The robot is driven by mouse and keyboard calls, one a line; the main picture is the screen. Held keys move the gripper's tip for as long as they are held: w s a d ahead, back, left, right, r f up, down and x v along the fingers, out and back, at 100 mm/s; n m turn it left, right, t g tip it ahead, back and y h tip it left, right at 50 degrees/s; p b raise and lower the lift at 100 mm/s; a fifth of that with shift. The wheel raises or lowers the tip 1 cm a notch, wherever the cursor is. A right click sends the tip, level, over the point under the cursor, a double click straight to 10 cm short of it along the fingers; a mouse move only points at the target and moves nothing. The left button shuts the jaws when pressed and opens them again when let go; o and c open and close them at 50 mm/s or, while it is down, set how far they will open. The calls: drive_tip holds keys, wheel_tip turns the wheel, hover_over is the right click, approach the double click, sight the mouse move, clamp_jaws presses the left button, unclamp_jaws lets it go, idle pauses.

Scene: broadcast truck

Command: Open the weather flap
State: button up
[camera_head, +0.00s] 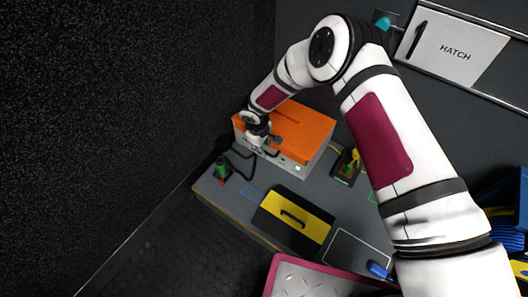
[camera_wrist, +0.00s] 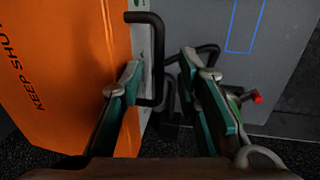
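The weather flap appears to be the orange panel (camera_head: 300,128) on top of a pale box (camera_head: 291,167) at the back of the bench. In the wrist view the orange panel (camera_wrist: 60,70) fills the left side, with "KEEP SHU…" lettering partly cut off. A dark bar handle (camera_wrist: 157,60) stands at the panel's right edge. My gripper (camera_head: 268,149) is at the box's left front side. In the wrist view my gripper (camera_wrist: 172,75) is open, its left fingertip near the handle's lower part. Contact cannot be told. The panel appears closed in the head view.
A black and yellow case (camera_head: 292,218) lies in front of the box. A green tool (camera_head: 221,168) is left, a yellow-green item (camera_head: 348,166) right. A pink-rimmed tray (camera_head: 273,270) is at the front. A white hatch panel (camera_head: 455,48) is on the back wall. Dark cables lie beside the box.

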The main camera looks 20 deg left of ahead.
drive_tip(key=shift+w+d+f+b, duration=0.1)
drive_tip(key=shift+w+f+b, duration=0.1)
drive_tip(key=shift+f, duration=0.45)
drive_tip(key=shift+w+f+b, duration=0.1)
drive_tip(key=shift+f+b, duration=0.05)
drive_tip(key=shift+f, duration=0.5)
drive_tip(key=shift+c, duration=0.2)
clamp_jaws()
